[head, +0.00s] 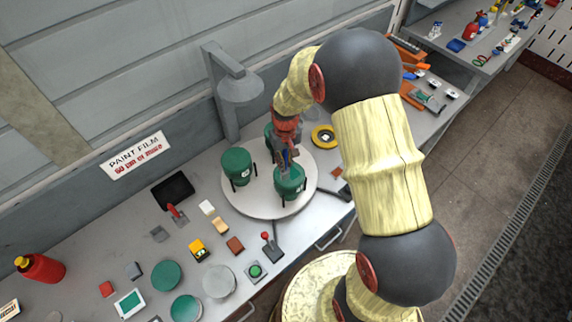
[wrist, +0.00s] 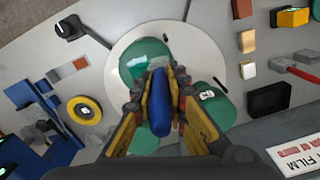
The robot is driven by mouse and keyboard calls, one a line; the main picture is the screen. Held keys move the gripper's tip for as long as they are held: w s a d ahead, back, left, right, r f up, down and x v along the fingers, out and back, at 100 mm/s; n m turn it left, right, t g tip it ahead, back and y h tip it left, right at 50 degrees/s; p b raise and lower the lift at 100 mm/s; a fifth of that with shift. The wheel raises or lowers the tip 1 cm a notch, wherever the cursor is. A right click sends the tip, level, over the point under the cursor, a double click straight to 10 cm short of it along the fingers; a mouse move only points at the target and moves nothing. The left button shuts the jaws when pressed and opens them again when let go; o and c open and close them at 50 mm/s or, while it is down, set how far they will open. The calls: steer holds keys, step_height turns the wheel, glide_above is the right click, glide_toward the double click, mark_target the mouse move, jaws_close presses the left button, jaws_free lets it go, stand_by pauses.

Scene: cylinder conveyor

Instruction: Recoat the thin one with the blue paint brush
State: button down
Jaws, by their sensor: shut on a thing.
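My gripper (head: 287,150) is over the round white turntable (head: 235,203), which also shows in the wrist view (wrist: 185,32). It is shut on the blue paint brush (wrist: 160,100), and a bit of blue shows between the jaws in the head view. Several green cylinders stand on the turntable: one at left (head: 237,165), one at front (head: 290,182) and one behind, partly hidden by my gripper (head: 270,132). In the wrist view the brush overlaps the edge of one green cylinder (wrist: 143,58). I cannot tell whether it touches. Which cylinder is thin is unclear.
A grey lamp post (head: 222,90) stands behind the turntable. A sign about paint film (head: 137,155) is on the wall. A red-knobbed lever (head: 271,250) and a green button (head: 254,270) are in front. A yellow ring (head: 323,136) lies at right. A red bottle (head: 40,268) is far left.

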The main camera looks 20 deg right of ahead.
mark_target(284, 154)
step_height(284, 154, up, 3)
steer(key=shift+a+f+p, duration=0.15)
steer(key=shift+p, duration=0.35)
steer(key=shift+r+p, duration=0.5)
steer(key=shift+r, duration=0.55)
